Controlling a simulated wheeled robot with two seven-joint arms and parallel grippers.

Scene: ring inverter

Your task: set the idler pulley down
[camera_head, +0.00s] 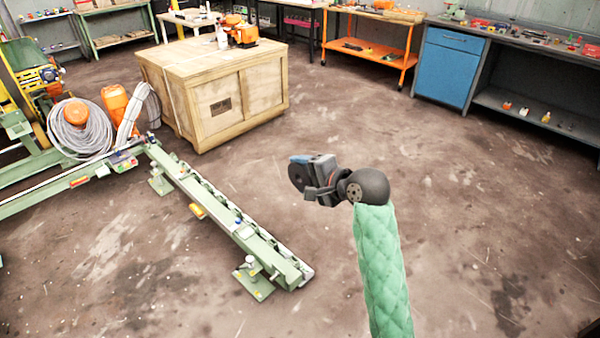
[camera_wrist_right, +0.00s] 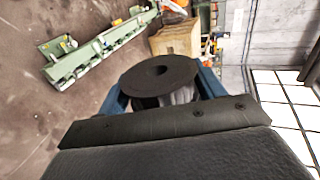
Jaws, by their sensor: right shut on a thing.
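The idler pulley (camera_wrist_right: 158,76) is a dark round disc with a hole in its middle, seen close up in the right wrist view. It sits between the two blue fingers of my right gripper (camera_wrist_right: 162,92), which is shut on it. In the head view the pulley (camera_head: 297,176) shows as a dark disc at the left end of my right gripper (camera_head: 304,174). My right arm, in a green quilted sleeve, holds it up over the open floor. My left gripper is not in view.
A green rail frame (camera_head: 215,212) with feet stands on the floor at left. A large wooden crate (camera_head: 219,108) stands behind it, with orange tools on top. A blue cabinet bench (camera_head: 447,68) and orange table (camera_head: 368,50) line the back. The floor at right is clear.

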